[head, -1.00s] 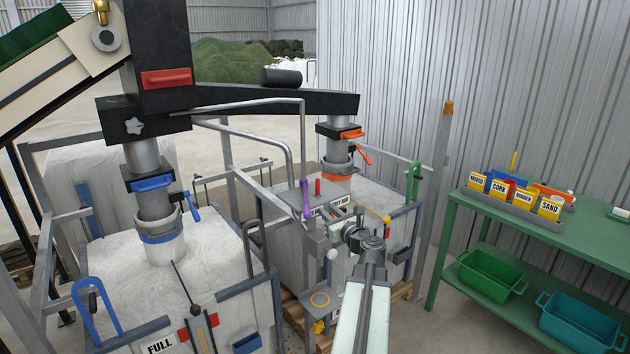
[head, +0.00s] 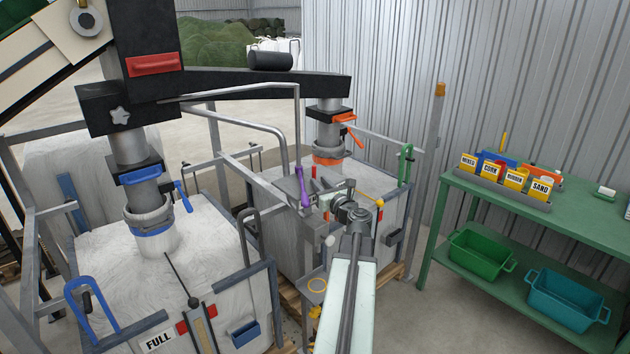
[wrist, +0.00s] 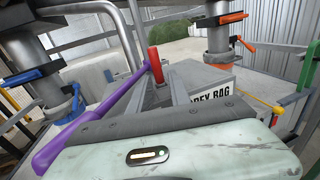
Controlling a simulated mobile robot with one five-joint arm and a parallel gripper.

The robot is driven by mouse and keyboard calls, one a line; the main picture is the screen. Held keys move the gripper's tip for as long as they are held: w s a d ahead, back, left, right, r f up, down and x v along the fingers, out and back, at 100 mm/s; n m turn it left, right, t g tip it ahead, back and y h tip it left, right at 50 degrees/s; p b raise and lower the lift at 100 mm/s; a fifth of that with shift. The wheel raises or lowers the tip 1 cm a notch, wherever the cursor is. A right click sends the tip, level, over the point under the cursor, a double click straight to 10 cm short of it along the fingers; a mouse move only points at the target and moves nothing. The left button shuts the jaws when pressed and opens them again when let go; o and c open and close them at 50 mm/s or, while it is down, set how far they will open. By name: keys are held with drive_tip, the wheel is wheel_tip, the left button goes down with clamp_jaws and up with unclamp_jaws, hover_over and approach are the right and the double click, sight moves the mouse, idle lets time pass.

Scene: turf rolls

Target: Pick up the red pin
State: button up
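The red pin (head: 313,172) stands upright by the sign at the front of the far bag frame. It also shows in the wrist view (wrist: 155,65), a little left of centre, beyond my gripper's palm. My gripper (head: 327,194) is close to the pin, on its near right side. In the wrist view my gripper (wrist: 165,88) shows two grey fingers with a gap between them, and the pin is near the left finger's tip. Contact between finger and pin cannot be made out. The pin's lower end is hidden.
A purple lever (head: 303,186) stands just left of the pin; it crosses the left of the wrist view (wrist: 90,122). A grey rail (head: 270,200) and a yellow-tipped handle (head: 366,196) are close by. The green bench (head: 455,185) with labelled cards is at right.

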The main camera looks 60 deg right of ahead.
sight(314, 166)
drive_tip(key=x, duration=0.5)
drive_tip(key=shift+w+a+r, duration=0.1)
clamp_jaws()
wheel_tip(314, 166, up, 10)
drive_tip(key=p, duration=1)
drive_tip(key=shift+r, duration=0.15)
